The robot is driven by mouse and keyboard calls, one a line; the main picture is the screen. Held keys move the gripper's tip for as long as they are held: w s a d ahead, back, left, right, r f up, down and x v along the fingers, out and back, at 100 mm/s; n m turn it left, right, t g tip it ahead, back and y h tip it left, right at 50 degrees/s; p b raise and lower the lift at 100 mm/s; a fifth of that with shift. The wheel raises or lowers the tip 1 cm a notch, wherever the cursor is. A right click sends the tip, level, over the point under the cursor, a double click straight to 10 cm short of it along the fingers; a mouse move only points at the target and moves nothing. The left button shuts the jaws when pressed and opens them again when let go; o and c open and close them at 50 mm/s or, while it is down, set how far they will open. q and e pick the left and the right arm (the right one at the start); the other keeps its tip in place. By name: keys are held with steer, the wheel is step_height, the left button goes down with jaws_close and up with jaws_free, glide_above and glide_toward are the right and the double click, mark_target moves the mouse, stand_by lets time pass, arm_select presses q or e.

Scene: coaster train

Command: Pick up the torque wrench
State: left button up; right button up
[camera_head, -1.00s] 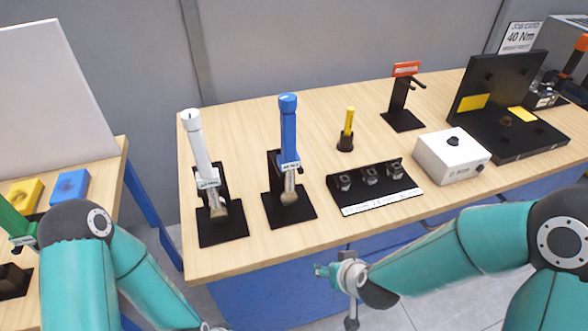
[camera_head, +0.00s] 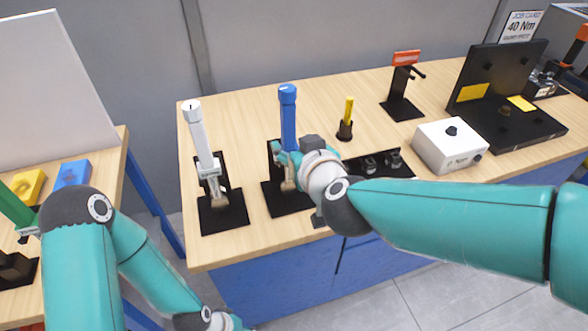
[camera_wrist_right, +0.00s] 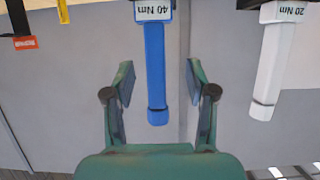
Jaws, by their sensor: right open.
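The blue torque wrench (camera_head: 288,120) stands upright in a black stand (camera_head: 285,205) on the wooden bench. Its label reads 40 Nm in the right wrist view (camera_wrist_right: 154,60). A white torque wrench (camera_head: 198,135), labelled 20 Nm in the right wrist view (camera_wrist_right: 276,60), stands in its own stand to the left. My right gripper (camera_head: 286,160) is at the blue wrench and hides part of its lower handle. In the right wrist view its open fingers (camera_wrist_right: 158,78) lie to either side of the blue handle, with gaps visible. My left gripper is out of view.
A yellow-handled tool (camera_head: 348,115) stands right of the blue wrench. A black socket tray (camera_head: 385,165) is partly behind my right arm. A white box (camera_head: 450,145) and a black fixture (camera_head: 500,120) stand further right. The bench front left is clear.

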mark_target(291, 139)
steer(key=x, duration=0.2)
steer(key=shift+w+a+f, duration=0.1)
steer(key=shift+w+f, duration=0.05)
steer(key=shift+w, duration=0.25)
steer(key=shift+w+f, duration=0.4)
steer(key=shift+w, duration=0.05)
steer(key=x, duration=0.4)
steer(key=shift+w+d+f+b, duration=0.1)
steer(key=shift+d+b, duration=0.1)
steer(key=shift+b, duration=0.2)
jaws_close()
